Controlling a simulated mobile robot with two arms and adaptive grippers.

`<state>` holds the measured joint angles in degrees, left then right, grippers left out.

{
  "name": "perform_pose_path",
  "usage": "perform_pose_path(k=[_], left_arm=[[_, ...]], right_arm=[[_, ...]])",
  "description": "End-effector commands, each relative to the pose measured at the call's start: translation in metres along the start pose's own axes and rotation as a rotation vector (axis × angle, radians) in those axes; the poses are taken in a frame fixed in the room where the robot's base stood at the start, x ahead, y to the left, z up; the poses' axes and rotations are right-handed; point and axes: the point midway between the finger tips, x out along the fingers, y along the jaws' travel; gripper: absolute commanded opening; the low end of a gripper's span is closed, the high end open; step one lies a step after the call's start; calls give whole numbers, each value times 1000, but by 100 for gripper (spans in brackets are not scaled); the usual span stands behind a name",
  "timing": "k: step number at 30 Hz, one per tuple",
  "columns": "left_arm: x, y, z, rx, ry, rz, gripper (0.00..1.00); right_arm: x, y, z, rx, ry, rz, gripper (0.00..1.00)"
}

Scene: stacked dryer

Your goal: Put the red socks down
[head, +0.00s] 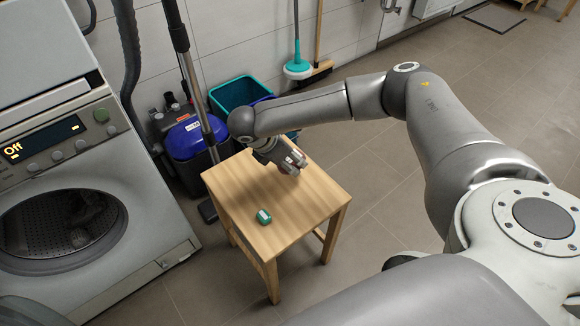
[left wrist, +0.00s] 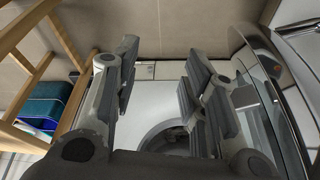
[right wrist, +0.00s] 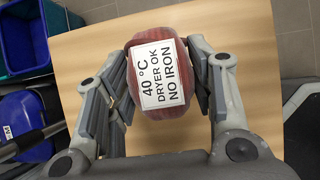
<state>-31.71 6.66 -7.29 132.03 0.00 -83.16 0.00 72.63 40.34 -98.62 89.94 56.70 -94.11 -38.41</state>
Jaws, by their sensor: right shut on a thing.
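The red socks (right wrist: 168,113), a rounded bundle with a white label reading "40 °C DRYER OK NO IRON", sit between the fingers of my right gripper (right wrist: 163,82), which is shut on them. In the head view my right gripper (head: 291,163) points down over the far part of the wooden stool (head: 229,192), and hides the red socks. Whether they touch the stool top, I cannot tell. My left gripper (left wrist: 158,80) is open and empty, seen only in its wrist view, with a front-loading machine (left wrist: 148,103) beyond it.
A green bundle (head: 264,216) with a pale label lies on the stool's nearer half. A machine reading "Off" (head: 95,170) stands left. A blue vacuum cleaner (head: 190,138) and teal bin (head: 232,92) stand behind the stool. The stool's right side is clear.

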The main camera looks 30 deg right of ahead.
Motion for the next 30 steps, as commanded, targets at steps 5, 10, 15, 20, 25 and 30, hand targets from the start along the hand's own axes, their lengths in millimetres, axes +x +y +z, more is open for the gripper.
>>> perform_pose_path(k=[5,10,15,20,25,30], left_arm=[[-15,-1,-1,-1,8,-2,40],[-26,-1,0,-1,15,-3,40],[-36,-1,1,-2,20,-4,40],[-38,-1,1,-2,20,-4,40],[-38,-2,1,-2,20,-4,40],[-39,-1,1,-2,21,-4,40]], right_arm=[[11,6,0,1,1,0,26],[27,9,-6,-1,0,-1,26],[42,9,-15,0,0,1,26],[43,9,-15,1,0,1,26],[44,9,-16,0,0,0,26],[45,9,-17,0,0,0,64]])
